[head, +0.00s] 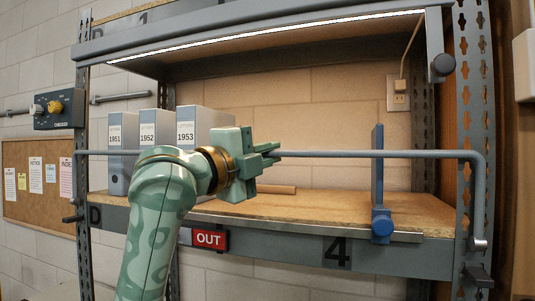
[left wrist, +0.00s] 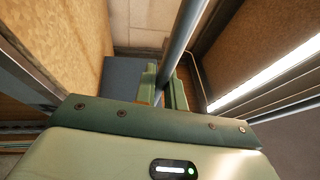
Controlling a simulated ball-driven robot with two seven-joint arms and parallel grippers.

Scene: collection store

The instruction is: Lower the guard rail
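The guard rail (head: 390,153) is a grey bar running across the front of the shelf bay, well above the board. Its right end bends down to a pivot at the right upright. My left gripper (head: 273,153) is at the rail's middle, fingers close above and below it. In the left wrist view the rail (left wrist: 185,35) passes between the two green fingers (left wrist: 164,90); they stand about a bar's width apart and look shut on it. The exact contact is partly hidden. My right gripper is not in view.
Grey binders (head: 155,130) stand at the left on the wooden shelf board (head: 330,208). A blue divider (head: 378,170) stands at the right, behind the rail. A lit upper shelf (head: 270,40) overhangs the bay. A red OUT sign (head: 209,239) hangs on the front beam.

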